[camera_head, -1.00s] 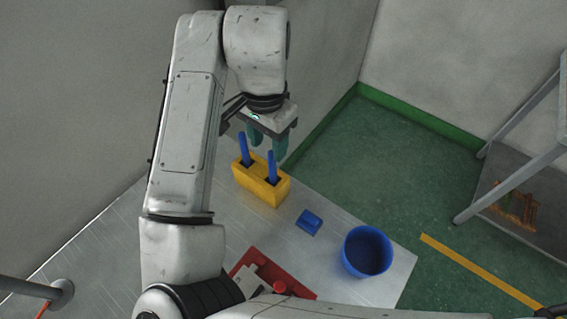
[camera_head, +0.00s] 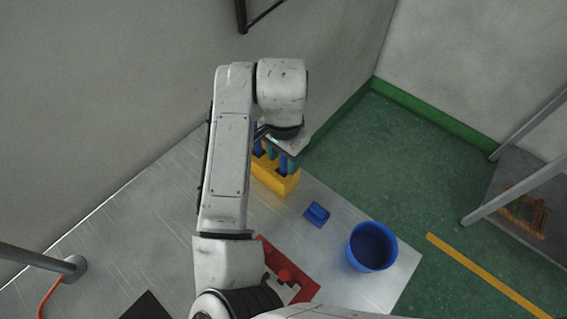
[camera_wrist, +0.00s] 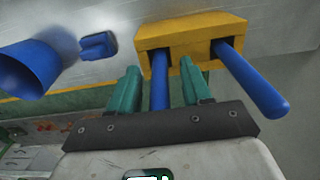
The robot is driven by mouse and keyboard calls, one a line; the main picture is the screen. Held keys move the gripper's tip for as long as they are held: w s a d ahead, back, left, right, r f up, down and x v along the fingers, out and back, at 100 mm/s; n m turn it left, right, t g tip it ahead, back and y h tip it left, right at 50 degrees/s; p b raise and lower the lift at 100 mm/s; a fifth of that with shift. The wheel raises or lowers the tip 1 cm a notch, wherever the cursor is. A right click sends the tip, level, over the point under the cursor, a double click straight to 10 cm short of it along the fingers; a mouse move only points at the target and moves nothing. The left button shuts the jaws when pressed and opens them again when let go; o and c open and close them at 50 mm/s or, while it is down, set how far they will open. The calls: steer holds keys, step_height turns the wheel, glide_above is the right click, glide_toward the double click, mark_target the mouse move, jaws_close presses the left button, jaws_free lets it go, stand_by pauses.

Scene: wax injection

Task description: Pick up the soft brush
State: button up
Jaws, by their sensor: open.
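A yellow holder (camera_head: 272,178) stands on the metal table with two blue-handled tools upright in its slots; it also shows in the wrist view (camera_wrist: 190,30). Their lower ends are hidden in the holder, so I cannot tell which is the soft brush. My gripper (camera_head: 281,156) is over the holder with its teal fingers pointing down. In the wrist view, my gripper (camera_wrist: 160,69) is open, with one blue handle (camera_wrist: 160,88) between its fingers, apparently not clamped. The other blue handle (camera_wrist: 250,80) is outside the fingers, to the right.
A small blue object (camera_head: 317,214) lies on the table (camera_head: 335,262) near the holder. A blue bucket (camera_head: 371,248) stands near the table's right edge. A red tray (camera_head: 300,287) is at the front. Grey walls are close behind and left of the holder.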

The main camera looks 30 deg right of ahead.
jaws_close()
steer(key=shift+r, duration=0.1)
stand_by(0.4)
